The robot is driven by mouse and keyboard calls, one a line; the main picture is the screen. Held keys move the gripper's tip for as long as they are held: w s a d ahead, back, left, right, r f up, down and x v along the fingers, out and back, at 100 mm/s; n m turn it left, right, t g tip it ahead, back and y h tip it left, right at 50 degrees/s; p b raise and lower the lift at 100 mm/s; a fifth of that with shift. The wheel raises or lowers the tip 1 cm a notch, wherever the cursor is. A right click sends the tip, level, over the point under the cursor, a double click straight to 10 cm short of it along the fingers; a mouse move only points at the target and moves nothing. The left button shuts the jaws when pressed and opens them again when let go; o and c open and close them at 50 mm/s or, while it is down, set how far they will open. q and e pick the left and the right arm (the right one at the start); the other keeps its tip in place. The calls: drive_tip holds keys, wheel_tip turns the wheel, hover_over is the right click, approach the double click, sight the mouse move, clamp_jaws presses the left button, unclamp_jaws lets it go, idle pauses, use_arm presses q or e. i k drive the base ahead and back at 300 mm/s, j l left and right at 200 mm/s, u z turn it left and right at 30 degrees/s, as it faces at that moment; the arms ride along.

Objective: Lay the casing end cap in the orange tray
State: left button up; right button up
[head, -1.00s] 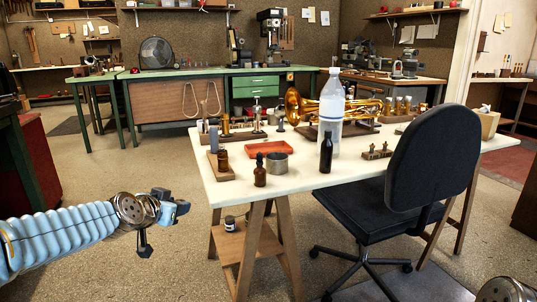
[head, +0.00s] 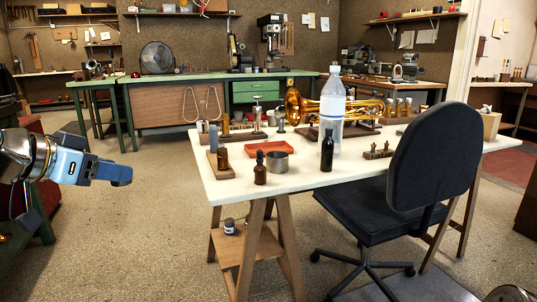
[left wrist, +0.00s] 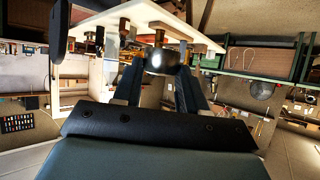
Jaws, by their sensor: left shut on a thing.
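The orange tray (head: 271,149) lies on the left part of the white-topped table and looks empty from here. My left gripper (head: 122,175) is left of the table, in the air over the floor, clearly apart from the tray. In the left wrist view its two dark fingers (left wrist: 160,85) are shut on a shiny, rounded metal piece, which I take to be the casing end cap (left wrist: 168,60). In the head view the cap cannot be made out at the fingertips. My right gripper is out of view; only a bit of my right arm shows at the bottom right corner.
Near the tray stand a steel cup (head: 277,161), a brown dropper bottle (head: 260,170) and a wooden block with small parts (head: 220,163). A dark bottle (head: 327,152), a clear bottle (head: 333,110) and a brass horn (head: 305,108) are further right. An office chair (head: 425,160) fronts the table.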

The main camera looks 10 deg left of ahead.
sight(268, 149)
drive_tip(key=i+l, duration=0.2)
drive_tip(key=i, duration=0.3)
drive_tip(key=i+l, duration=0.25)
drive_tip(key=i, duration=0.2)
drive_tip(key=i+l, duration=0.2)
drive_tip(key=i, duration=0.3)
